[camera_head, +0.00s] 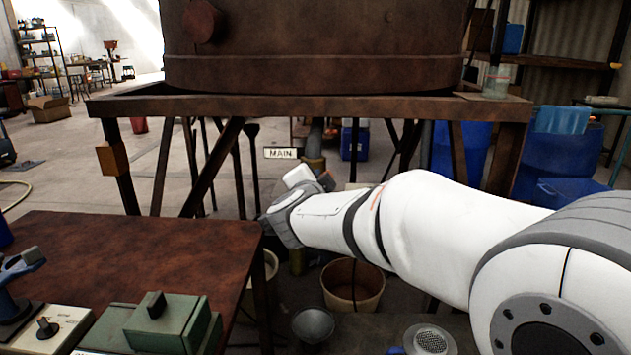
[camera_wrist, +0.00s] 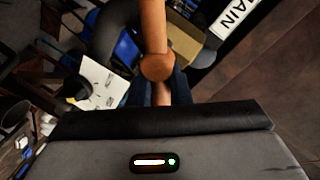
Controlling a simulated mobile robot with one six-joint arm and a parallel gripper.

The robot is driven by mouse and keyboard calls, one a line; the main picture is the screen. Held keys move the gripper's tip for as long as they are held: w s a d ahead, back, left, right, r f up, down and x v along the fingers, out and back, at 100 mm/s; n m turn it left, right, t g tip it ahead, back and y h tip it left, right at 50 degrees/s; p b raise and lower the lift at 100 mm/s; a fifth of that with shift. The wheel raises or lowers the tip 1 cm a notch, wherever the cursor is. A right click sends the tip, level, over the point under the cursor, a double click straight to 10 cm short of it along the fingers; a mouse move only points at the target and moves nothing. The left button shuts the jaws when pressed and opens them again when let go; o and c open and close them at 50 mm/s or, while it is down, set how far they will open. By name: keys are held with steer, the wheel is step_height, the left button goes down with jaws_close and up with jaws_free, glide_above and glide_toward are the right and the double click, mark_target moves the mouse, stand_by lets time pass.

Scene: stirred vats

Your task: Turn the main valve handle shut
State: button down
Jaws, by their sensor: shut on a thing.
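The main valve handle (camera_wrist: 153,25) shows in the wrist view as an orange-brown bar. It runs down from the top edge to a round end or knob, with a narrower part below. My gripper (camera_wrist: 160,94) is shut on it there, with dark fingers on either side of the narrow part. In the head view my wrist covers the handle and the fingers. The MAIN sign (camera_head: 280,153) hangs under the vat (camera_head: 320,75), just beyond my wrist; part of the sign also shows in the wrist view (camera_wrist: 236,17). The handle's angle to its pipe is unclear.
The vat's rusty frame (camera_head: 310,107) and its slanting legs surround my arm's end. A bucket (camera_head: 353,300) stands below my forearm. A rusty table (camera_head: 140,260) with a green box (camera_head: 165,325) is at left. Blue barrels (camera_head: 465,150) stand at right behind my arm.

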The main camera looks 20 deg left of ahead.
steer(key=m+b, duration=0.1)
steer(key=f+m+y+b, duration=0.1)
steer(key=m, duration=0.1)
steer(key=shift+d+m, duration=0.2)
steer(key=shift+m, duration=0.1)
steer(key=shift+f+m+g+y+b, duration=0.15)
steer(key=shift+m+g+y+b, duration=0.15)
steer(key=shift+m+b, duration=0.8)
steer(key=c, duration=1.4)
jaws_free()
steer(key=p+v, duration=0.2)
steer(key=v, duration=0.5)
steer(key=shift+s+d, duration=0.1)
steer(key=shift+s, duration=0.2)
